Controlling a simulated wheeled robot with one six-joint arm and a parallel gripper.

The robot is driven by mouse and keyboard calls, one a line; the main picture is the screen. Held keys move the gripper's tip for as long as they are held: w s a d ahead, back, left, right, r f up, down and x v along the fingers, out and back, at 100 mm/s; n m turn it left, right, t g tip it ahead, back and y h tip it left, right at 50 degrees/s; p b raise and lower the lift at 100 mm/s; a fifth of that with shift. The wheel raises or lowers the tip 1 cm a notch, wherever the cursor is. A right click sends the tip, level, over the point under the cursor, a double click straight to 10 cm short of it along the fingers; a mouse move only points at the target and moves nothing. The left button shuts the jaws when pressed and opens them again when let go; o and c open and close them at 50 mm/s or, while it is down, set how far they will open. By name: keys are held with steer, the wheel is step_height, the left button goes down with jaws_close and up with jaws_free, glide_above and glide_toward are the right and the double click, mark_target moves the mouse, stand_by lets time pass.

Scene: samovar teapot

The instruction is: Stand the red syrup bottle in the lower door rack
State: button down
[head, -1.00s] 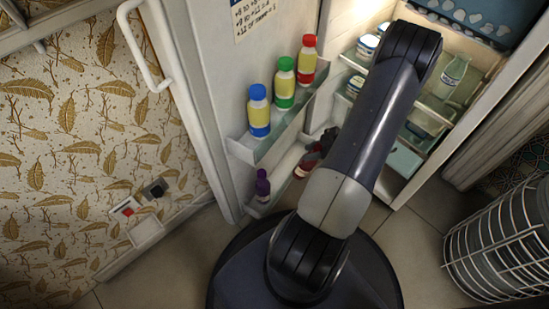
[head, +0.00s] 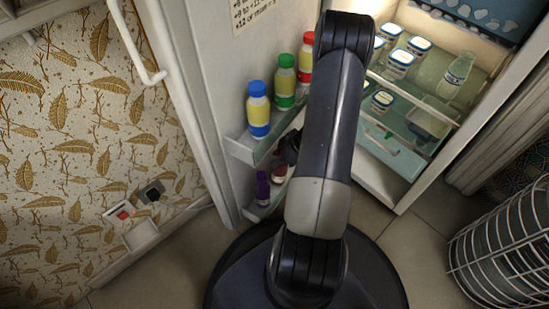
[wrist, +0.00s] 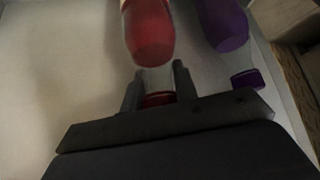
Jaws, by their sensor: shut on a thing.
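The red syrup bottle (wrist: 150,35) is in my gripper (wrist: 158,88), which is shut around its neck near the red cap in the wrist view. In the head view the bottle (head: 280,172) shows at the lower door rack (head: 257,212), partly hidden by my arm. My gripper (head: 290,150) is also mostly hidden there. A purple bottle (head: 263,188) stands in the same rack just to the left; it also shows in the wrist view (wrist: 225,25), close beside the red one. I cannot tell whether the red bottle's base touches the rack floor.
The upper door rack (head: 243,148) holds blue-capped (head: 258,110), green-capped (head: 285,82) and red-capped (head: 305,62) bottles above the lower rack. The open fridge has shelves with jars (head: 400,64) and a clear bottle (head: 458,72). A wire basket (head: 505,245) stands at the right.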

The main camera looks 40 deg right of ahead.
steer(key=shift+w+a+r+g, duration=0.2)
steer(key=shift+w+a+g, duration=0.1)
steer(key=shift+w+a, duration=0.1)
steer(key=shift+f+h, duration=0.3)
steer(key=shift+f, duration=0.6)
steer(key=shift+f+b, duration=0.1)
steer(key=shift+b, duration=0.3)
steer(key=c, duration=1.1)
jaws_free()
steer(key=shift+r+p, duration=0.2)
steer(key=shift+p, duration=0.1)
steer(key=p+v, duration=0.3)
steer(key=v, duration=0.9)
steer(key=shift+p, duration=0.3)
